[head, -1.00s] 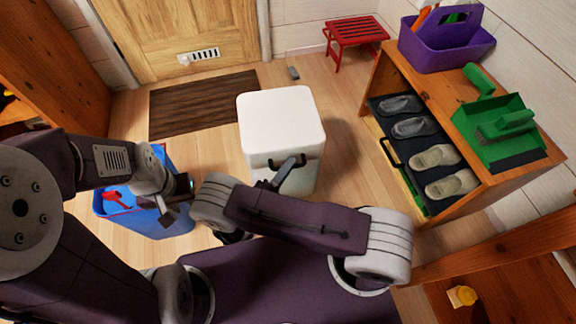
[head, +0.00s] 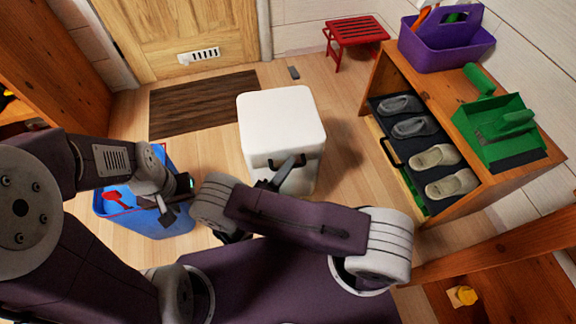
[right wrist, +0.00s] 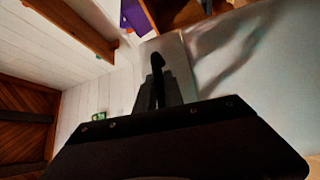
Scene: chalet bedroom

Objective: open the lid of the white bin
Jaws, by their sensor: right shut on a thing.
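The white bin (head: 281,118) stands on the floor in the middle of the head view, its flat lid lying shut on top. My right arm hides part of the bin's lower front. My left gripper (head: 174,212) hangs by the blue crate, and its finger gap is unclear.
The blue crate (head: 172,222) with a red item stands left of the bin. A wooden shoe cabinet (head: 480,198) with an open shoe drawer is at the right, bearing a purple caddy (head: 446,52) and a green dustpan (head: 497,130).

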